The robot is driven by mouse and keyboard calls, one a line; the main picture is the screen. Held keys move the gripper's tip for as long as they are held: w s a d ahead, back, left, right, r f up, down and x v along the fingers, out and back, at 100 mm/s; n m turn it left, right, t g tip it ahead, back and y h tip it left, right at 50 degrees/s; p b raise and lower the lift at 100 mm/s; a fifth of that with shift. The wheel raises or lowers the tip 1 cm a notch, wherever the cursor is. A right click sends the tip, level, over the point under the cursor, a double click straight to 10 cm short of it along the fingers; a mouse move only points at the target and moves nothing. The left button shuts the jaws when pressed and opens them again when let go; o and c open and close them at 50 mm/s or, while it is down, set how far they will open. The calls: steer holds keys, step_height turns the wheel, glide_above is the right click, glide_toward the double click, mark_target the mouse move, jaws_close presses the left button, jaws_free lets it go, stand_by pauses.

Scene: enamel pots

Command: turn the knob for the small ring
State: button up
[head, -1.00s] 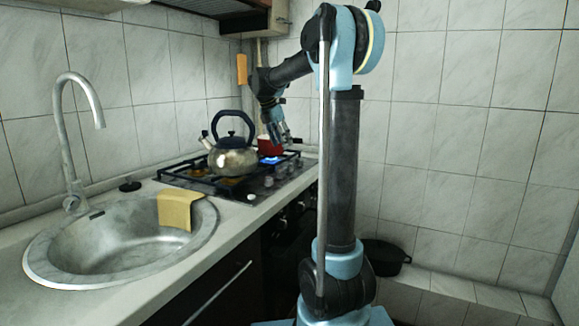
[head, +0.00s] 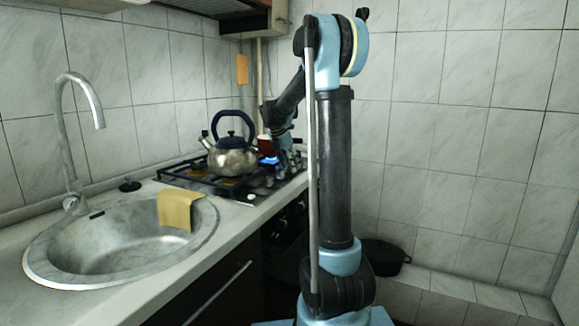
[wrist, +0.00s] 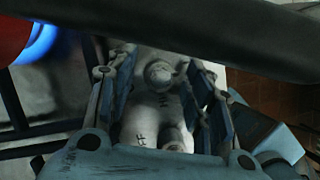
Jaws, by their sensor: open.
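A pale round hob knob (wrist: 159,74) shows in the wrist view between the two fingers of my gripper (wrist: 163,90), with a gap on each side. The gripper is open and points down at the control strip. Partial lettering, "FF" and "H", is printed on the pale panel near the knob. A second rounded pale knob shape (wrist: 172,138) shows lower between the fingers. In the head view my gripper (head: 287,160) is over the right part of the hob (head: 188,177). I cannot tell from the markings which ring this knob serves.
A blue flame (head: 268,160) burns beneath a red pot (head: 264,144) near my gripper. A steel kettle (head: 232,160) stands on the hob to the left. The sink (head: 45,272) with a yellow cloth (head: 178,210) is nearer. A black pot (head: 385,257) sits low at right.

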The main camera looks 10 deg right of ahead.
steer(key=c, duration=1)
steer(key=m, duration=0.1)
steer(key=m+g, duration=0.1)
steer(key=m, duration=0.1)
steer(key=shift+w+a+m, duration=0.1)
steer(key=shift+w+m, duration=0.05)
steer(key=shift+m, duration=0.15)
steer(key=shift+m+g+h, duration=0.3)
steer(key=shift+m+g, duration=0.6)
steer(key=shift+m, duration=1.1)
